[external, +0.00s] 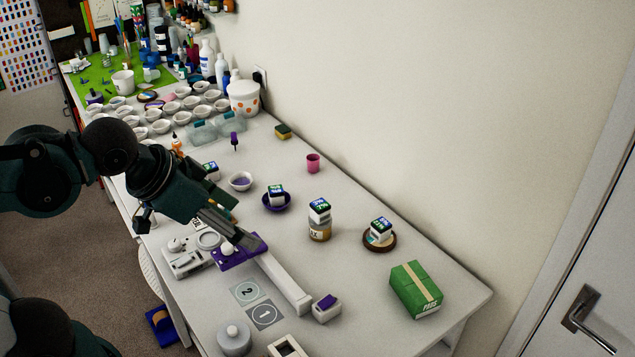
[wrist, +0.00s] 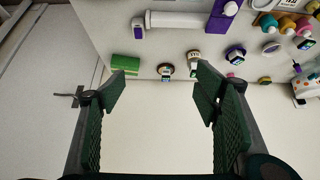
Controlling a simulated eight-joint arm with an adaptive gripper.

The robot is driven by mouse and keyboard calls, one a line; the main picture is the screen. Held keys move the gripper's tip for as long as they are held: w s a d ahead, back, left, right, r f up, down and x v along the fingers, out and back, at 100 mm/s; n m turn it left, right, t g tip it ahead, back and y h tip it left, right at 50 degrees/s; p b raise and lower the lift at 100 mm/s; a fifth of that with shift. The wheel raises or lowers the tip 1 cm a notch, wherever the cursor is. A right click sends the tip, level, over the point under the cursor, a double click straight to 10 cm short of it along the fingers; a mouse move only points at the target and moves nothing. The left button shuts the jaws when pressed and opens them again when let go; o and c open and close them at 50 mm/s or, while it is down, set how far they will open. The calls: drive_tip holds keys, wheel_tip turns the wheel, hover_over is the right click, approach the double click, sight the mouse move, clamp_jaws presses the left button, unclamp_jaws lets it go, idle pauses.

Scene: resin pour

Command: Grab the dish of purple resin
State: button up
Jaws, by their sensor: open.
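A small white dish (external: 240,181) with pale purple in it stands on the bench in the external view, left of a purple saucer (external: 289,206) bearing a labelled cube. In the wrist view the white dish (wrist: 271,47) is small, near the upper right. My gripper (external: 256,243) is in front of the dish, nearer the camera, over the purple piece and the long white bar in the external view; its height is hard to judge. In the wrist view my gripper (wrist: 165,70) is open and empty, its green fingers wide apart. The dish is outside the fingers, to their right.
A jar (external: 319,232) with a cube on top, a wooden coaster (external: 366,243), a green box (external: 416,290) and a pink cup (external: 313,163) stand along the bench. A white bar (external: 287,285) lies at the front. Several white bowls crowd the back left.

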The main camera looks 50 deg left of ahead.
drive_tip(key=shift+w+a, duration=0.1)
drive_tip(key=w+a+f+n+g+y, duration=0.15)
drive_tip(key=w+a+n, duration=0.25)
drive_tip(key=w+a, duration=0.6)
drive_tip(key=w+a+f+n+g+h, duration=0.1)
drive_tip(key=w+a+f+n+g, duration=0.2)
drive_tip(key=w+a, duration=0.7)
drive_tip(key=w+a+f+n, duration=0.1)
drive_tip(key=a+f+n, duration=0.1)
drive_tip(key=a+f, duration=0.4)
drive_tip(key=w+a+f+n+g, duration=0.1)
drive_tip(key=a+f+n, duration=0.2)
drive_tip(key=a, duration=0.9)
drive_tip(key=w+a+f+n+g+p, duration=0.1)
drive_tip(key=a+f+n, duration=0.1)
drive_tip(key=a+f, duration=0.7)
drive_tip(key=shift+w+n, duration=0.2)
drive_tip(key=shift+n, duration=0.2)
drive_tip(key=shift+g, duration=0.25)
drive_tip(key=shift+f, duration=1.35)
